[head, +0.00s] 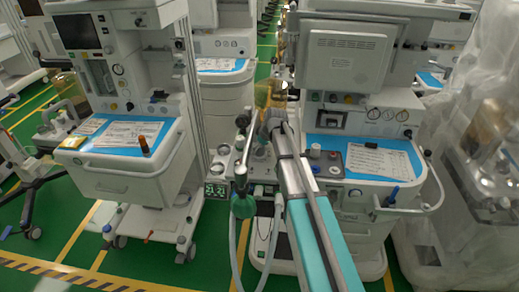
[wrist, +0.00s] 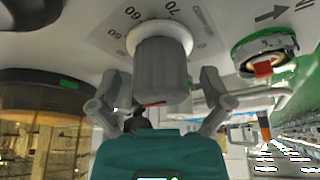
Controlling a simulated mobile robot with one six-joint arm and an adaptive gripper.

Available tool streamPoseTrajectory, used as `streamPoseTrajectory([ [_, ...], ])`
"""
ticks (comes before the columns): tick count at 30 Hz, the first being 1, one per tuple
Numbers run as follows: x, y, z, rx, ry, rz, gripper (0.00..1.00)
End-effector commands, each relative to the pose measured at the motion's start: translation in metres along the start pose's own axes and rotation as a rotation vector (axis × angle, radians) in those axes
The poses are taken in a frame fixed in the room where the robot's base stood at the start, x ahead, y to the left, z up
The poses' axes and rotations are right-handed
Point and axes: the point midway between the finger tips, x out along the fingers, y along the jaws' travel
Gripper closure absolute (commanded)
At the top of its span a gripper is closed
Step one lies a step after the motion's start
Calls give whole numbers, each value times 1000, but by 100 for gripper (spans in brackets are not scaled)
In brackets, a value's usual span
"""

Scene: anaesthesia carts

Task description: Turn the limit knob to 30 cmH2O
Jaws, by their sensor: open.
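The limit knob (wrist: 163,72) is a grey ribbed cylinder on a white collar, near the top middle of the wrist view. A dial scale with printed numbers, 60 and 70 among them, lies around it and appears upside down. A small red mark shows at the knob's near end; the setting cannot be read. My gripper (wrist: 160,88) is open, with one finger on each side of the knob and visible gaps on both sides. In the head view my gripper (head: 271,119) is at the left side of the right-hand cart (head: 345,190); the knob is hidden there.
A green-rimmed round part (wrist: 262,52) with a red piece sits right of the knob. A dark-topped amber canister (wrist: 40,125) is close on the left. In the head view, a green bag (head: 243,205) and hoses hang beside my arm. Another cart (head: 125,150) stands left.

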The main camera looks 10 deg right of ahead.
Motion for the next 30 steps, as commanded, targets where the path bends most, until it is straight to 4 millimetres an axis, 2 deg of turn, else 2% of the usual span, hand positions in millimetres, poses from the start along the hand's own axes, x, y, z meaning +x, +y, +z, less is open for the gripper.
streamPoseTrajectory([
  [3,0,0,0,0,0,0,1],
  [16,0,0,0,0,0,0,81],
  [23,0,0,0,-22,-1,-10,83],
  [30,0,1,-1,-139,-2,-58,83],
])
